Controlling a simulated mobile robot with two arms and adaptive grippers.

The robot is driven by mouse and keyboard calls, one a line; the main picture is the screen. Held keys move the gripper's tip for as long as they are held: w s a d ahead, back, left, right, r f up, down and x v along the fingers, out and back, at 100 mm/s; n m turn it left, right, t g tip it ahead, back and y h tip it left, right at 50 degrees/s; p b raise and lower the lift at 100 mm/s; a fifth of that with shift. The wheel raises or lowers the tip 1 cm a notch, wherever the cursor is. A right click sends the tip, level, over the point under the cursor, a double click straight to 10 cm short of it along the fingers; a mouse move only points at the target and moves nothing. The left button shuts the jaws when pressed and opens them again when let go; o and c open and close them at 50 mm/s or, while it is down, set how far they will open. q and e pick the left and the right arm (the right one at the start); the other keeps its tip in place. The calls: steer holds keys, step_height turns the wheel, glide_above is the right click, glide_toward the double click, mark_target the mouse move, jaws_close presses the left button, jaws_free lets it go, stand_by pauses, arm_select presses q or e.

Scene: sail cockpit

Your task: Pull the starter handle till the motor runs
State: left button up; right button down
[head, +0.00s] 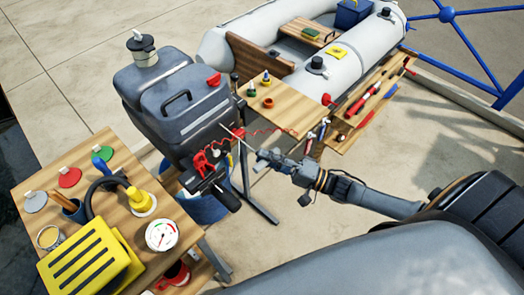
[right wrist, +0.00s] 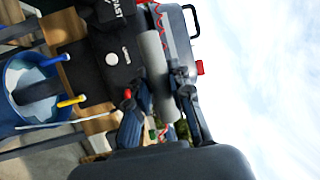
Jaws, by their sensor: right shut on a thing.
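The grey outboard motor (head: 185,105) stands on a stand at the middle left, with a red cap on top. My right gripper (head: 262,158) is at the right of the motor and shut. A thin pale cord runs from the motor's side to it. In the right wrist view, a light grey bar, seemingly the starter handle (right wrist: 154,70), lies between the fingers of the right gripper (right wrist: 162,100). The dark motor is behind it. In the head view the handle is mostly hidden by the fingers. Whether the motor runs cannot be told. My left gripper is not in view.
A red coiled cord (head: 265,131) hangs close to my right gripper. A wooden bench with a yellow box (head: 90,258) and gauge (head: 161,235) stands at left. A blue tub (head: 207,207) is below the motor. A grey inflatable boat (head: 235,52) lies behind. Open floor is at right.

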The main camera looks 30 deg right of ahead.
steer(key=c, duration=1.2)
jaws_free()
steer(key=shift+s, duration=0.1)
steer(key=shift+o, duration=0.2)
steer(key=shift+d, duration=0.1)
steer(key=v, duration=1.2)
steer(key=shift+f, duration=0.1)
